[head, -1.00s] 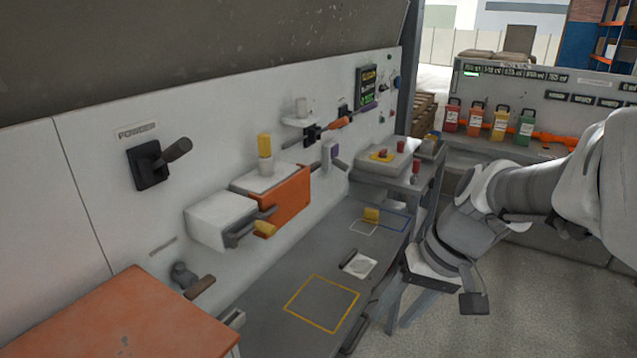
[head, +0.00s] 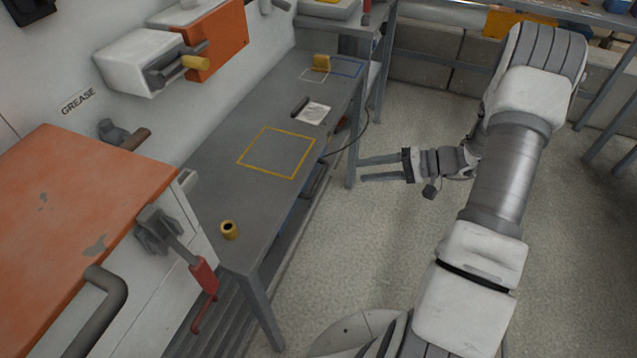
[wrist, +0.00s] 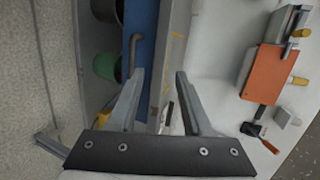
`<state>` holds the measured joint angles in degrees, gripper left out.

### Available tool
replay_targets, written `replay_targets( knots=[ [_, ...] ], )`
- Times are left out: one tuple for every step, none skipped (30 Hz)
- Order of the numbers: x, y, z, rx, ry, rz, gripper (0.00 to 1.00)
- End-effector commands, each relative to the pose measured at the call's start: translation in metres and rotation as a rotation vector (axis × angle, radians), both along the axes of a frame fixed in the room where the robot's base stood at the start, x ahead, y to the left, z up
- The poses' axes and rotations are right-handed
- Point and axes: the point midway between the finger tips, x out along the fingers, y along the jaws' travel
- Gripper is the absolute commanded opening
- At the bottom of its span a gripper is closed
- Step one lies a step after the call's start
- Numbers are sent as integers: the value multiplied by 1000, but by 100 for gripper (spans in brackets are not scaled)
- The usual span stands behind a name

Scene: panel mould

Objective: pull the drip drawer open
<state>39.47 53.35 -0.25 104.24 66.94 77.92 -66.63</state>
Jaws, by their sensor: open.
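A blue drawer front (wrist: 130,20) with a grey bar handle (wrist: 134,55) shows under the bench edge in the wrist view; I take it for the drip drawer. It looks flush with the bench, so it appears shut. In the head view its dark handle (head: 318,181) shows below the bench's right edge, and the front is mostly hidden. My gripper (head: 362,168) is open and empty, right of the bench and apart from the handle, its fingers pointing at the bench. In the wrist view my gripper (wrist: 160,73) has the handle ahead, near the left fingertip.
A bench leg (head: 351,150) stands close to my fingertips. A green bucket (wrist: 106,67) is under the bench. The floor (head: 400,230) beside the bench is clear.

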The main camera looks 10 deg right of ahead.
Motion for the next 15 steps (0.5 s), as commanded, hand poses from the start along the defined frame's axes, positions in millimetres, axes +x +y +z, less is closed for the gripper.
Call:
replay_targets(
  knots=[
    [1, -9, -23, 31, -10, -37, 50],
    [2, -13, -32, 43, -22, -57, 50],
    [3, -18, -43, 59, -34, -82, 50],
    [3, -22, -50, 71, -44, -99, 50],
    [4, -25, -57, 80, -52, -114, 50],
    [4, -29, -64, 89, -62, -134, 50],
    [4, -31, -69, 95, -68, -146, 50],
    [4, -34, -73, 101, -75, -156, 50],
    [5, -36, -78, 106, -81, -167, 50],
    [5, -37, -80, 109, -85, -174, 50],
    [5, -38, -82, 112, -88, -178, 50],
    [5, -38, -84, 114, -91, -184, 50],
    [6, -37, -85, 115, -94, -186, 50],
    [7, -35, -86, 116, -94, -187, 50],
    [9, -32, -87, 115, -95, -186, 50]
  ],
)
